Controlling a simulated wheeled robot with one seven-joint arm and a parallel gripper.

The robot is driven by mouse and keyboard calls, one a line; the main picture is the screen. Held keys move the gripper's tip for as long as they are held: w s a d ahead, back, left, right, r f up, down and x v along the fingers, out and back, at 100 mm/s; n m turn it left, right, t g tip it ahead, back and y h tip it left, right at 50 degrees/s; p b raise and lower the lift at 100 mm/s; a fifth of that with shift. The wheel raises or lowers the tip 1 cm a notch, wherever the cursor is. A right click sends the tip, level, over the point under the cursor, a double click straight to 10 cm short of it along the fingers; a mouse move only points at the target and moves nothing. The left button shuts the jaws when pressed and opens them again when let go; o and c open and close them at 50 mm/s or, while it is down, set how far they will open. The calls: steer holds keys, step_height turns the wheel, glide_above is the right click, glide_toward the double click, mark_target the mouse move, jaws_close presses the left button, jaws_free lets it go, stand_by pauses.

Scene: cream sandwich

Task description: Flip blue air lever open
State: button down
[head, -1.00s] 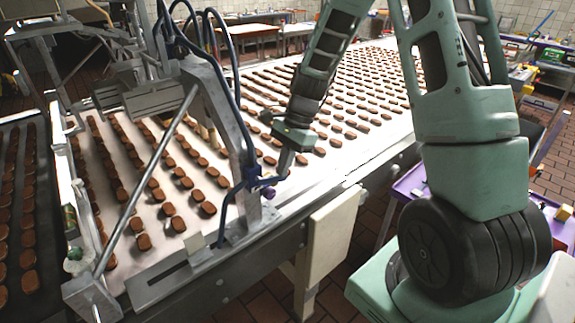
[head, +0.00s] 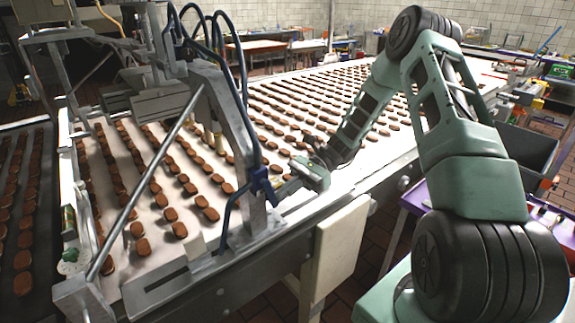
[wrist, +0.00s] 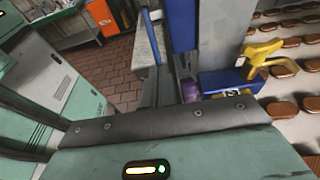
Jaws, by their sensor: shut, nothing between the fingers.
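A blue air valve (head: 262,184) sits on the grey upright post of the machine frame, with blue hoses running to it. In the wrist view a blue block (wrist: 230,82) with a yellow handle (wrist: 262,50) stands beside the grey post, just beyond my gripper; the handle sticks up and to the right. A small purple part (wrist: 190,92) shows left of the block. My gripper (head: 284,189) is low over the belt edge, just right of the valve, pointing left towards it. Its fingers are shut and empty. Whether they touch the valve cannot be told.
The white conveyor (head: 205,160) carries rows of brown biscuits behind the post. A diagonal grey rod (head: 150,180) and the frame stand left of it. A cream box (head: 338,240) hangs on the conveyor's front side. A purple table (head: 415,196) stands right.

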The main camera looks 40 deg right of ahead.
steer(key=shift+a+f+y+b, duration=0.35)
steer(key=shift+a+y+b, duration=0.05)
steer(key=shift+y, duration=0.45)
steer(key=shift+a+f+y+b, duration=0.35)
steer(key=shift+a+y+b, duration=0.05)
steer(key=shift+y, duration=0.45)
